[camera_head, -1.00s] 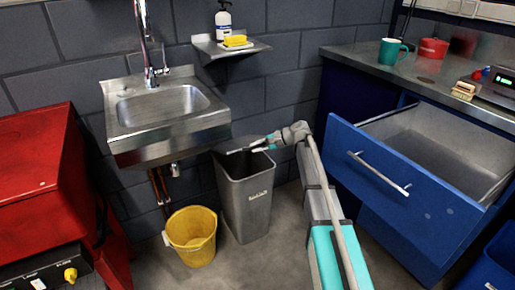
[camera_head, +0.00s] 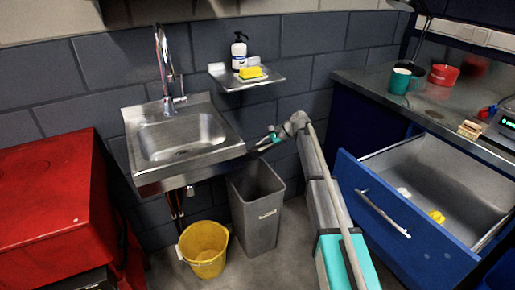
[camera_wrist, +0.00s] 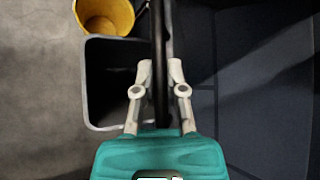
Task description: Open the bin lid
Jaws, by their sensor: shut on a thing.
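The grey bin (camera_head: 258,218) stands on the floor below the sink's right side. Its top is open and its dark inside shows. My gripper (camera_head: 258,146) is above the bin, near the wall and the sink's right edge. In the wrist view, my gripper (camera_wrist: 161,68) is shut on a thin dark panel (camera_wrist: 158,35), seen edge-on between the fingers; it looks like the bin lid standing up. The open bin (camera_wrist: 108,125) lies to the left of the panel there. In the head view I cannot make out the lid clearly.
The sink (camera_head: 180,140) is close to my gripper's left. A yellow bucket (camera_head: 204,250) stands left of the bin. A shelf (camera_head: 258,80) with a bottle and sponge is above. An open blue drawer (camera_head: 400,215) is at the right.

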